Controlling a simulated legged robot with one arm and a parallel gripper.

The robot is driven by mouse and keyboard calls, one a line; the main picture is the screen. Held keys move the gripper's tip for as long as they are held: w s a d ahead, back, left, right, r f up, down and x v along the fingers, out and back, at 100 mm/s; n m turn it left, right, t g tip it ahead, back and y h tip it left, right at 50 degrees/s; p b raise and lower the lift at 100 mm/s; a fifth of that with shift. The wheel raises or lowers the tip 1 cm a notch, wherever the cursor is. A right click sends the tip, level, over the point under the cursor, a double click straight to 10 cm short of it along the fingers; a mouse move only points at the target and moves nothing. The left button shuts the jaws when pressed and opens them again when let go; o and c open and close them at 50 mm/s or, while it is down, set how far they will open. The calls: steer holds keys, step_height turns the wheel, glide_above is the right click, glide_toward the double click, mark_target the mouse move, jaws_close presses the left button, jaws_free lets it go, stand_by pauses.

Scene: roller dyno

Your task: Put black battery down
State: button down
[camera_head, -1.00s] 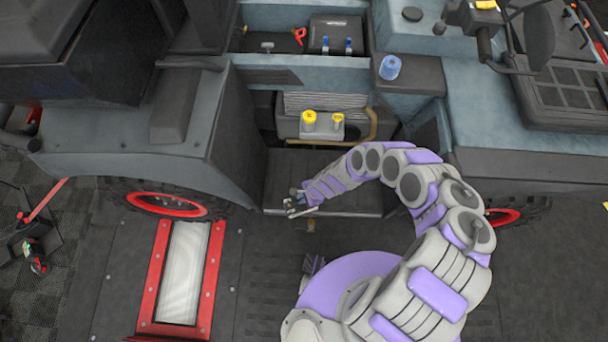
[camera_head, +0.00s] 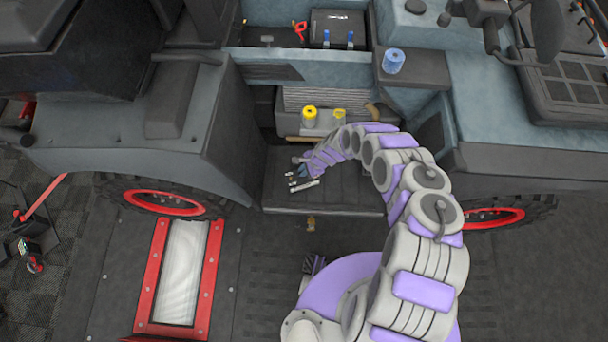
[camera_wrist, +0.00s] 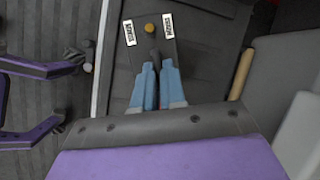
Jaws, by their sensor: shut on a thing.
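The black battery (camera_wrist: 138,60) shows in the wrist view as a dark box with two white labels and a brass-coloured terminal. My gripper (camera_wrist: 158,88), with blue fingers, is shut on its dark handle. In the head view my gripper (camera_head: 304,172) is over the dark step (camera_head: 345,197) below the engine bay. The battery there is dark on dark; mainly its white labels show. I cannot tell whether its underside touches the step.
Behind the step stands a grey unit with a yellow cap (camera_head: 310,116). Above it a tray holds another black box (camera_head: 337,28) with blue clamps and a red part (camera_head: 300,30). A blue cup-like item (camera_head: 393,60) stands at right. The step's right side is clear.

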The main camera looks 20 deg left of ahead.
steer(key=shift+f+b, duration=1.8)
steer(key=shift+b, duration=0.05)
steer(key=shift+r, duration=0.1)
steer(key=c, duration=1.7)
jaws_free()
steer(key=o, duration=0.5)
steer(key=p+v, duration=0.4)
steer(key=v, duration=0.8)
steer(key=shift+p, duration=0.35)
